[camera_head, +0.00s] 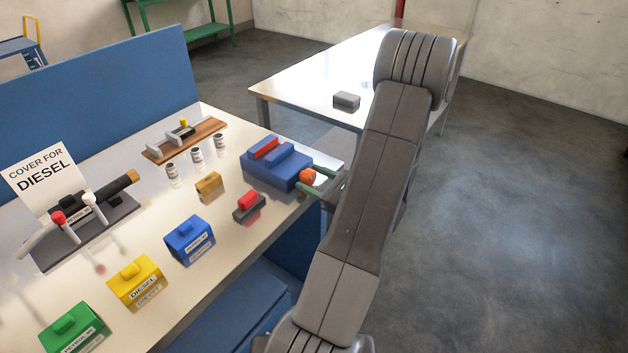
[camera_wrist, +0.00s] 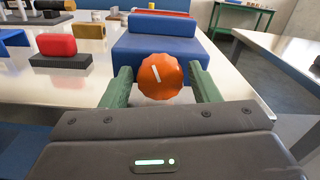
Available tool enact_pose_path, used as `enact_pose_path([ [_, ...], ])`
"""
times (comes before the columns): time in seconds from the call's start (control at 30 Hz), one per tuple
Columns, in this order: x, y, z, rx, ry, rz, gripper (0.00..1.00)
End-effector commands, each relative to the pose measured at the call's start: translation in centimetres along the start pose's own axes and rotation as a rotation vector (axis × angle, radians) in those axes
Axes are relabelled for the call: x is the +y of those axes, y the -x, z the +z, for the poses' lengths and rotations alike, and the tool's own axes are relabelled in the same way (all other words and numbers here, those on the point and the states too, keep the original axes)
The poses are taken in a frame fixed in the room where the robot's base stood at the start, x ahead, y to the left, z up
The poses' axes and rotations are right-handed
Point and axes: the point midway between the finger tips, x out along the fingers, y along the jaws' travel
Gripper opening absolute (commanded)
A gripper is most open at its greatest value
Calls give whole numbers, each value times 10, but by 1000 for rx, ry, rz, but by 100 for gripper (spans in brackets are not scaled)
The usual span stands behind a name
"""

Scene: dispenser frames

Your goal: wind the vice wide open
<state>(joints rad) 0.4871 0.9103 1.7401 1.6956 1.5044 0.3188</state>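The vice is a blue block (camera_head: 262,172) at the right end of the workbench, with two raised jaws, one of them showing red (camera_head: 264,148). An orange-red knob (camera_head: 307,177) sticks out of its front toward my gripper. In the wrist view the knob (camera_wrist: 160,76) has a ribbed rim and a white mark, tilted a little off upright. My gripper (camera_wrist: 158,90) has green fingers, one on each side of the knob. A gap seems to show between each finger and the knob, so the fingers look open around it. The blue vice body (camera_wrist: 165,45) stands behind.
A dark block with a red top (camera_head: 248,207) and a tan block (camera_head: 209,186) stand near the vice. Several small jars (camera_head: 196,155), a wooden board (camera_head: 188,140) and coloured labelled boxes (camera_head: 190,240) share the bench. A second table (camera_head: 300,85) holds a grey block (camera_head: 346,101).

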Motion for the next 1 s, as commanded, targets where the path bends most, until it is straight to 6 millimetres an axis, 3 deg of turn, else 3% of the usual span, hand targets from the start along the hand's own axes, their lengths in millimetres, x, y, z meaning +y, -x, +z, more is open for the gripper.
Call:
enact_pose_path([
  [0.33,0,1,0,0,0,0,64],
  [0.47,-1,11,-1,0,0,-3,64],
  [1.0,-1,111,-1,1,1,-4,64],
])
